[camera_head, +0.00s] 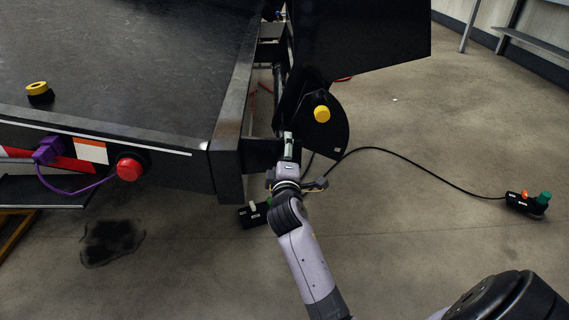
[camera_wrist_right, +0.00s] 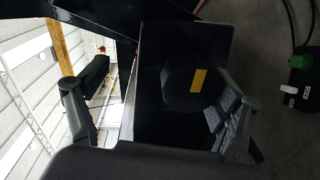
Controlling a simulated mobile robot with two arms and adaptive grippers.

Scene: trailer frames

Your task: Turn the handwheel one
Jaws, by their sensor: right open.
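In the right wrist view, a black round knob-like part with a yellow patch (camera_wrist_right: 183,92) sits on a dark block face, between the fingers of my right gripper (camera_wrist_right: 160,82); it may be the handwheel, but no label shows. The fingers are apart, and the right one is close to the round part; I cannot tell whether they touch. In the head view my right gripper (camera_head: 289,150) is at the corner of the trailer frame (camera_head: 228,165), and the round part is not clearly seen there. My left gripper is not in view.
A yellow knob (camera_head: 322,114) is on the black plate right of the gripper. A red knob (camera_head: 129,168) and purple plug (camera_head: 47,150) are on the trailer's edge. Black switch boxes lie on the floor, one (camera_head: 524,204) at right with a cable. Floor at right is mostly clear.

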